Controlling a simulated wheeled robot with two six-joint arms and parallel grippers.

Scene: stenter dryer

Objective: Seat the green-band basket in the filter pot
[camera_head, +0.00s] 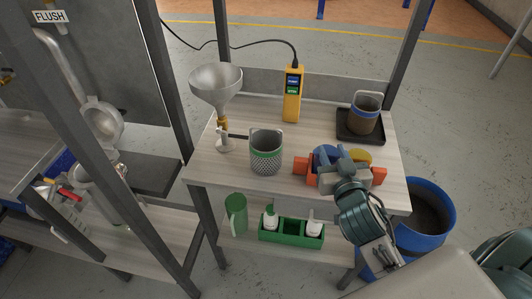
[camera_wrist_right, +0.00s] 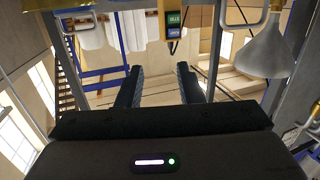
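The green-band basket (camera_head: 266,152), a grey mesh cylinder with a green band near its top and a handle, stands upright on the bench in the head view. What looks like the filter pot (camera_head: 98,178) is at the left, partly behind a dark post, with a round lid (camera_head: 102,120) raised above it. My right gripper (camera_head: 341,172) is over the bench to the right of the basket, apart from it. The right wrist view shows its two dark fingers (camera_wrist_right: 160,88) spread, with nothing between them. My left gripper is in neither view.
A brown-filled basket (camera_head: 363,114) stands in a black tray (camera_head: 359,136) at back right. A funnel (camera_head: 216,84) on a stand and a yellow meter (camera_head: 292,94) are behind the basket. Orange, blue and yellow items (camera_head: 301,166) lie by my gripper. A blue bin (camera_head: 425,220) stands right.

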